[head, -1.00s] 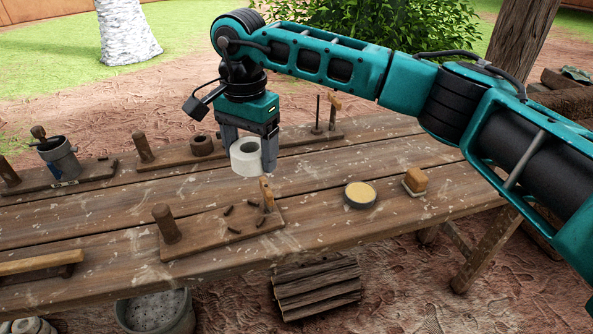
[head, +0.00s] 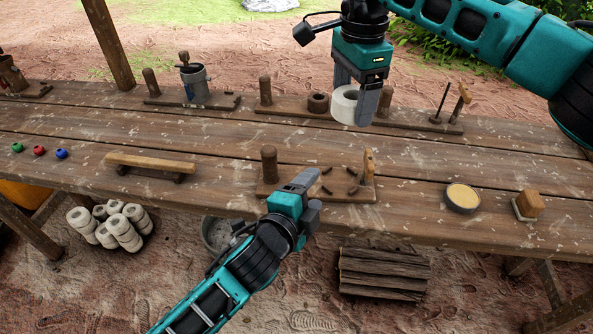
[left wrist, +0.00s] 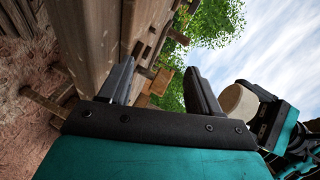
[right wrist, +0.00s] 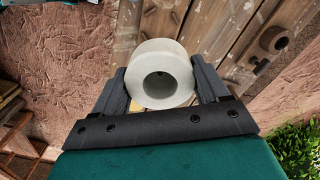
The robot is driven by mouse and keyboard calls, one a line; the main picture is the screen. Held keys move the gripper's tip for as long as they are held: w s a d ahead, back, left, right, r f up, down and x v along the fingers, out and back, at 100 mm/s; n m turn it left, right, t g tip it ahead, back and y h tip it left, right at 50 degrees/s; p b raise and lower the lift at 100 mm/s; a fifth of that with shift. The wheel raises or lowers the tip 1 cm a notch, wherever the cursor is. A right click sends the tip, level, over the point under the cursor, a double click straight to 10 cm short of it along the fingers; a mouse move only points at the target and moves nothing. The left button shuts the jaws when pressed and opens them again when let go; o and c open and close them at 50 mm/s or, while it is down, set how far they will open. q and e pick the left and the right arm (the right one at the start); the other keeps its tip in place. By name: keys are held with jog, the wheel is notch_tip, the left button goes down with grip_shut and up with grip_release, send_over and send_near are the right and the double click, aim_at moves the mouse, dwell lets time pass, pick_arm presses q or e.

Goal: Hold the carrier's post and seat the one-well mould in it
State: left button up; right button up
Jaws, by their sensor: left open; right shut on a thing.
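The carrier (head: 315,191) is a wooden board on the near half of the bench. A thick round post (head: 268,163) stands at its left end and a thinner upright (head: 369,167) at its right. Several short dark pegs lie between them. The mould is a pale ring (head: 346,104). My right gripper (head: 354,108) is shut on it and holds it above and behind the carrier; the right wrist view shows its round well facing the camera (right wrist: 160,86). My left gripper (head: 313,194) is open and empty at the carrier's front edge, right of the post, partly covering the board.
Behind stand another board with a brown ring (head: 318,102), a thin rod (head: 441,102), and a can (head: 195,86) on its own board. A round dish (head: 462,197) and a wooden block (head: 529,205) sit to the right. A raised wooden bar (head: 150,163) is left.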

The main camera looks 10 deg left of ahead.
aim_at(265, 157)
pick_arm(q)
jog(key=w+m, duration=0.1)
jog(key=w+d+r+m+y, duration=0.1)
jog(key=m, duration=0.1)
jog(key=shift+d+r, duration=0.2)
jog(key=shift+r, duration=0.05)
jog(key=y, duration=0.1)
jog(key=w+m+y, duration=0.1)
jog(key=m+y, duration=0.1)
jog(key=shift+w+a+f+g, duration=0.2)
jog(key=shift+a+f+g, duration=0.05)
jog(key=shift+f+g, duration=0.1)
jog(key=shift+a+f+m+y, duration=0.1)
jog(key=shift+a+m+y, duration=0.25)
jog(key=shift+y, duration=0.55)
jog(key=shift+a+m+g+y, duration=0.2)
jog(key=shift+m+g+y, duration=0.2)
jog(key=shift+y, duration=0.3)
notch_tip(265, 157, up, 4)
jog(key=s+a+m+g+y, duration=0.2)
jog(key=s+a+g+y, duration=0.1)
jog(key=y, duration=0.4)
jog(key=x, duration=1.2)
jog(key=shift+w+d+f, duration=0.15)
jog(key=shift+d+f, duration=0.05)
jog(key=shift+d, duration=0.05)
grip_shut()
